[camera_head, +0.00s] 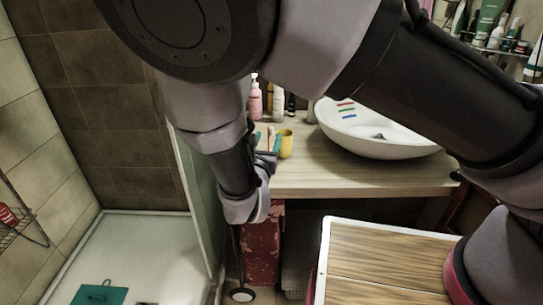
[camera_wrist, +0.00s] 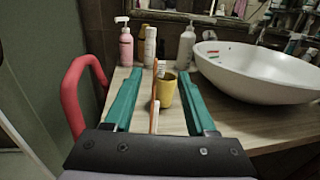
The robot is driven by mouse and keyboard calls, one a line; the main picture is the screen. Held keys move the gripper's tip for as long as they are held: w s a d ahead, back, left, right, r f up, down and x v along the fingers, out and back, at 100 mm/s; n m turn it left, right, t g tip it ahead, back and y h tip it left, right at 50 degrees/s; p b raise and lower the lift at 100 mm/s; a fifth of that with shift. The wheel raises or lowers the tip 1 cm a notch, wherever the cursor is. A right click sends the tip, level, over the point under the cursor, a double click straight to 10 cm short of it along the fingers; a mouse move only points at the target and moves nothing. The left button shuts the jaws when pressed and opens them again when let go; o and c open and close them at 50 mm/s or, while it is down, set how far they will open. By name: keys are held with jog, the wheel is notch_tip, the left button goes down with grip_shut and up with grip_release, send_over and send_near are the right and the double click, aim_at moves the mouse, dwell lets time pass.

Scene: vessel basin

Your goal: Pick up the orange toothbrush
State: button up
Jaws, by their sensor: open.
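A slim orange and white toothbrush (camera_wrist: 154,112) runs between my gripper's fingers in the wrist view. Its near end meets the edge of my gripper's body in the picture, and its far end is by a yellow cup (camera_wrist: 170,92). I cannot tell what supports it. The cup stands on the wooden counter, and also shows in the head view (camera_head: 287,147). My gripper (camera_wrist: 160,72) has two teal fingers spread wide, one on each side of the toothbrush, with a gap to both. In the head view my gripper (camera_head: 267,142) is at the counter's left front, just left of the cup.
A white basin (camera_wrist: 258,85) with coloured stripes fills the counter's right side. A pink pump bottle (camera_wrist: 126,47) and other bottles stand behind the cup. A red curved bar (camera_wrist: 72,95) is left of my gripper. A wood-topped cabinet (camera_head: 375,250) stands in front.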

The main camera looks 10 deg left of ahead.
aim_at(270, 131)
jog(key=w, duration=0.5)
jog(key=shift+a+r, duration=0.1)
jog(key=shift+a, duration=0.15)
grip_shut()
dwell(1.1)
